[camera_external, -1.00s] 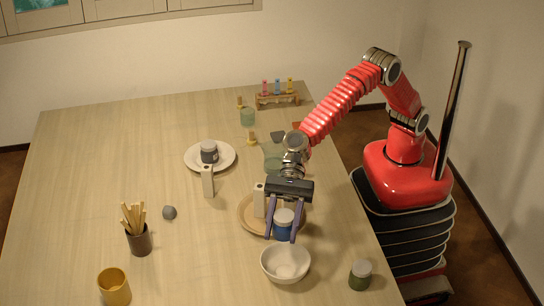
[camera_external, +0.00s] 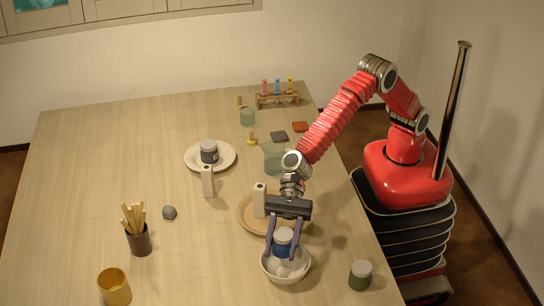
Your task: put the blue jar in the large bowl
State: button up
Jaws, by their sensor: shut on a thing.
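The blue jar (camera_external: 282,245) has a pale lid and is between the two fingers of my gripper (camera_external: 284,248). My gripper points down and is shut on it. The white large bowl (camera_external: 287,276) stands near the table's front right. The jar is over the back part of the bowl's opening in the picture. I cannot tell whether its base touches the bowl's inside.
A round tan plate (camera_external: 246,219) with a pale upright block (camera_external: 259,201) is just behind the bowl. A green jar (camera_external: 360,275) stands to the right. A white plate (camera_external: 228,162) holds a dark jar (camera_external: 209,152). The table's middle left is mostly clear.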

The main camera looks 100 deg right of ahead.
jog(key=shift+f, duration=0.55)
jog(key=o, duration=1.2)
jog(key=shift+r, duration=0.5)
jog(key=shift+d+r, duration=0.2)
jog(key=shift+r, duration=0.05)
jog(key=v, duration=1.1)
jog(key=shift+s+d, duration=0.2)
jog(key=shift+d, duration=0.05)
